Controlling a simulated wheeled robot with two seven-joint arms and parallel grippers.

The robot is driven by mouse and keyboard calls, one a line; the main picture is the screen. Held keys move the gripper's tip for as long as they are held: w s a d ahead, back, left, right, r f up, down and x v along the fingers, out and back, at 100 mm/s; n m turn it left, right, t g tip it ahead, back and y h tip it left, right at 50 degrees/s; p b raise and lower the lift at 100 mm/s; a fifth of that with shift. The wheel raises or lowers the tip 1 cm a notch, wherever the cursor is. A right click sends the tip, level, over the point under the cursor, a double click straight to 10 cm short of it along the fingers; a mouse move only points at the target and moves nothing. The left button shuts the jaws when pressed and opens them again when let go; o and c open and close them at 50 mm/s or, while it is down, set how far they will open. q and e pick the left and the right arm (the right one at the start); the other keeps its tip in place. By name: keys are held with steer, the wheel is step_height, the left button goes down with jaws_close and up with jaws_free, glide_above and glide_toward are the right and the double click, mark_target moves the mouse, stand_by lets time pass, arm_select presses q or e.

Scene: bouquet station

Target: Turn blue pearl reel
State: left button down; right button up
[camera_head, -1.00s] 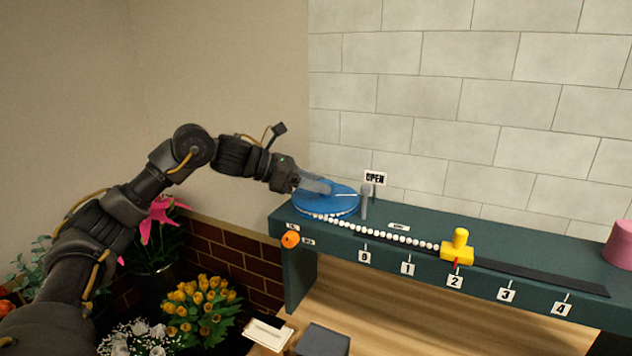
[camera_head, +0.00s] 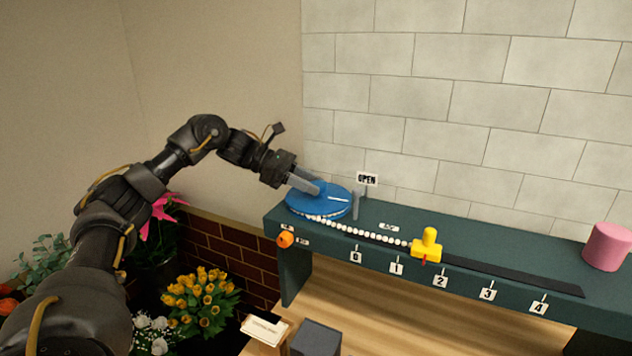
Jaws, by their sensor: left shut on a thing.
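The blue pearl reel (camera_head: 325,203) is a flat disc with a white line on top, at the left end of the dark green shelf. My left gripper (camera_head: 314,187) reaches over it from the left and is shut on its upper side. The gripped part is hidden between the fingers. A string of white pearls (camera_head: 369,236) runs from the reel's front edge to a yellow slider (camera_head: 427,245). The slider's red pointer (camera_head: 424,262) stands between marks 1 and 2. My right gripper is not in view.
The green shelf (camera_head: 296,262) carries a grey post (camera_head: 355,205) beside the reel, an OPEN sign (camera_head: 367,179), a black track (camera_head: 510,275) and a pink cylinder (camera_head: 607,246). An orange knob (camera_head: 285,239) is on the shelf front. Yellow tulips (camera_head: 202,300) stand below left.

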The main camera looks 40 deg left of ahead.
mark_target(289, 192)
arm_select(q)
steer(key=c, duration=1.2)
jaws_free()
steer(key=shift+c, duration=0.2)
steer(key=o, duration=0.3)
steer(key=shift+o, duration=0.2)
steer(key=shift+a, duration=0.1)
steer(key=shift+s+a+r, duration=0.1)
steer(key=shift+a, duration=0.1)
steer(key=b+v, duration=0.1)
steer(key=v, duration=0.3)
steer(key=shift+s+a+r, duration=0.15)
steer(key=shift+a, duration=0.2)
steer(key=p+v, duration=0.2)
steer(key=v, duration=0.3)
steer(key=shift+s+a, duration=0.15)
steer(key=shift+a, duration=0.05)
